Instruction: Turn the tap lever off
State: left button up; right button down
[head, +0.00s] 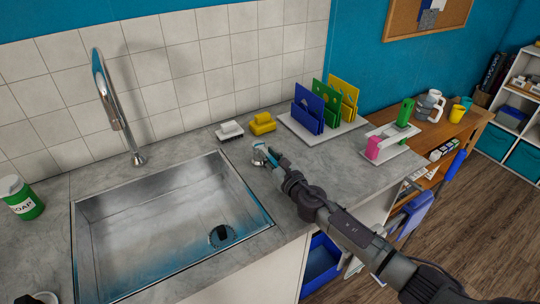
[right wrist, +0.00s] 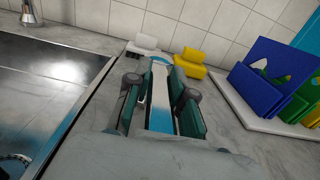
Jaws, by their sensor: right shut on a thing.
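The tall chrome tap (head: 103,90) stands behind the sink with its spout bent forward; its base also shows in the right wrist view (right wrist: 29,12). I cannot make out a separate lever on it. My right gripper (head: 264,155) is over the counter right of the sink, well apart from the tap. I cannot tell what this piece is. My left gripper is not in view.
The steel sink (head: 150,215) is empty. A white block (head: 229,131) and a yellow block (head: 262,124) sit beyond my right gripper. A rack with coloured boards (head: 308,112) stands further right. A green soap jar (head: 20,198) is at the left.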

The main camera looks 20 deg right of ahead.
jog(key=c, duration=1)
grip_release()
jog(key=shift+a+f, duration=0.1)
jog(key=shift+f, duration=0.1)
jog(key=shift+r, duration=0.1)
jog(key=shift+s, duration=0.15)
jog(key=v, duration=1.1)
jog(key=shift+s, duration=0.35)
